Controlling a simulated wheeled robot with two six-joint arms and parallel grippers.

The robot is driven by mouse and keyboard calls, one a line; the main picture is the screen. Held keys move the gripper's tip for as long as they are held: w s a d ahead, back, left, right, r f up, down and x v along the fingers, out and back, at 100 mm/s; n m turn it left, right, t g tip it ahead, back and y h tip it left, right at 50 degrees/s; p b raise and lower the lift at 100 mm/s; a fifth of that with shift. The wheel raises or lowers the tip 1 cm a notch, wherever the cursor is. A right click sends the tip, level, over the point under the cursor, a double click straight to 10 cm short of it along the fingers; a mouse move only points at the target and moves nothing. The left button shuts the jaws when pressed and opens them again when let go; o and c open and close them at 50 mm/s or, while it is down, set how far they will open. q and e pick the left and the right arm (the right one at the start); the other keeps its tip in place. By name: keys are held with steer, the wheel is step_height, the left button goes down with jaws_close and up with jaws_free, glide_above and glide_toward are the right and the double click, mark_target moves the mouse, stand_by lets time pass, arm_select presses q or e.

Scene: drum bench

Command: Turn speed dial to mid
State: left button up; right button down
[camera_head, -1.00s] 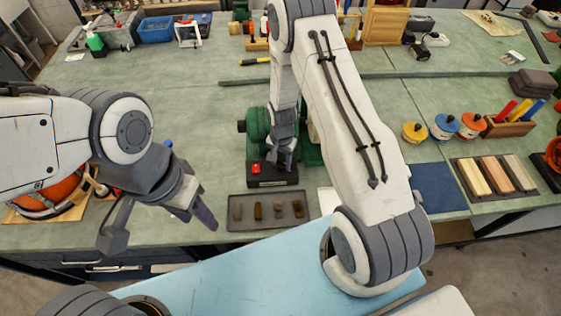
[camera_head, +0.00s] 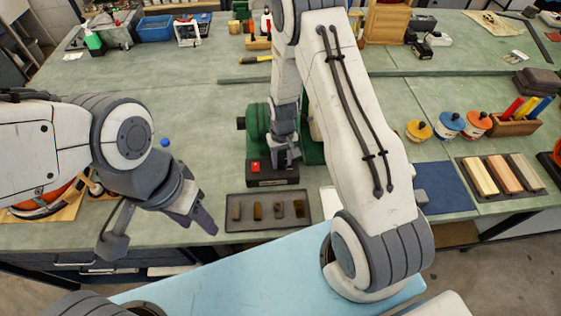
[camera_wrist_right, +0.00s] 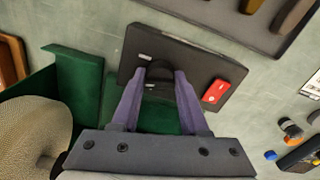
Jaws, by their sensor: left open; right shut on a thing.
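The speed dial (camera_wrist_right: 158,82) is a dark knob on a black control box (camera_wrist_right: 192,55) beside a red switch (camera_wrist_right: 215,91), seen in the right wrist view. The box also shows in the head view (camera_head: 272,181), at the front of a green machine (camera_head: 256,127). My right gripper (camera_wrist_right: 160,76) is shut on the dial, its two purple fingers on either side of it. The dial's pointer and markings cannot be made out. In the head view my right gripper (camera_head: 286,162) partly covers the box. My left gripper (camera_head: 165,240) is open and empty, over the bench's front edge at left.
A dark tray (camera_head: 268,224) with several small blocks lies in front of the control box. Paint pots (camera_head: 449,125) and a tray of wooden bars (camera_head: 465,185) stand at right. The bench (camera_head: 200,95) behind my left arm is largely clear.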

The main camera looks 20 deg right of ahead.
steer(key=shift+w+n, duration=0.25)
steer(key=shift+n, duration=0.85)
steer(key=shift+r+b, duration=0.1)
steer(key=shift+b, duration=0.2)
steer(key=shift+c, duration=2.1)
jaws_free()
steer(key=shift+s, duration=0.1)
